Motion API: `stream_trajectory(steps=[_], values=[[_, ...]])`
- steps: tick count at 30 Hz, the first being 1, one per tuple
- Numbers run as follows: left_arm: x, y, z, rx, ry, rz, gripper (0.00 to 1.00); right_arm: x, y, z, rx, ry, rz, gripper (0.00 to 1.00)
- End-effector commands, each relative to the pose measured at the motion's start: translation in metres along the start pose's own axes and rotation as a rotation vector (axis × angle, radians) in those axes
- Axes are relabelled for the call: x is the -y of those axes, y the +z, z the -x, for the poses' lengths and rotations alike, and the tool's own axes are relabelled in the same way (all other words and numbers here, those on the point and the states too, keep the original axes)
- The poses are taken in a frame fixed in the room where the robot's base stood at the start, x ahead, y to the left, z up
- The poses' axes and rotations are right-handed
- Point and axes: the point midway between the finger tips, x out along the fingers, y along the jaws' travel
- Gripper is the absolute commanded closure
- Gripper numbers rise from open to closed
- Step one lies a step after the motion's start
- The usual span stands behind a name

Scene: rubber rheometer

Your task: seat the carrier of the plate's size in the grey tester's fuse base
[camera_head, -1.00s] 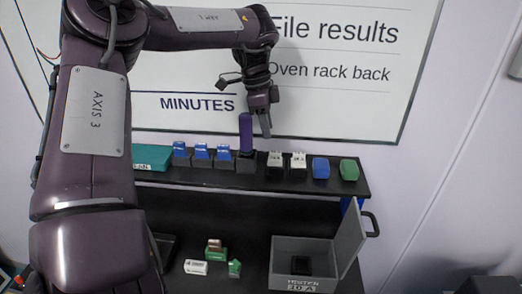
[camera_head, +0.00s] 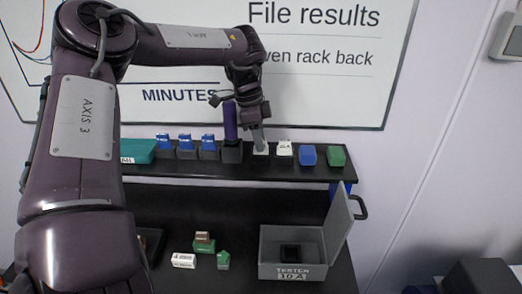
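The grey tester (camera_head: 292,270) stands open on the lower bench, its lid raised at the right. Its plate (camera_head: 291,275) reads "TESTER 10 A", and a dark fuse base (camera_head: 290,252) shows inside. On the upper shelf stand several carriers: blue-topped ones (camera_head: 185,142) in dark blocks, a white one (camera_head: 261,149), another white one (camera_head: 285,149), a blue one (camera_head: 308,155) and a green one (camera_head: 337,156). My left gripper (camera_head: 259,139) points down at the first white carrier, its fingertips at the top. Whether it grips is unclear. My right gripper is out of view.
A purple upright cylinder (camera_head: 230,122) stands in a dark block close left of my gripper. A teal box (camera_head: 138,151) lies at the shelf's left. A white box (camera_head: 183,260) and small green pieces (camera_head: 223,260) lie on the bench left of the tester.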

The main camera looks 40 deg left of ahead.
Motion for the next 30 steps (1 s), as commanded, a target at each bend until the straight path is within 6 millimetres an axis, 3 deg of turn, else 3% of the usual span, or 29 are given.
stream_trajectory(steps=[2,10,17,30], values=[[0.0,0.0,0.0,0.0,0.0,0.0,0.67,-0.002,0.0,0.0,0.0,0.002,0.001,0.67],[0.0,0.0,0.0,0.0,0.0,0.0,1.0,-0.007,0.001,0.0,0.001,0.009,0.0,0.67],[0.0,-0.001,0.004,0.0,0.0,0.0,1.0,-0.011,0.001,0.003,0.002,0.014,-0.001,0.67],[0.0,-0.007,0.033,0.001,-0.001,0.0,1.0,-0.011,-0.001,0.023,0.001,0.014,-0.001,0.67]])
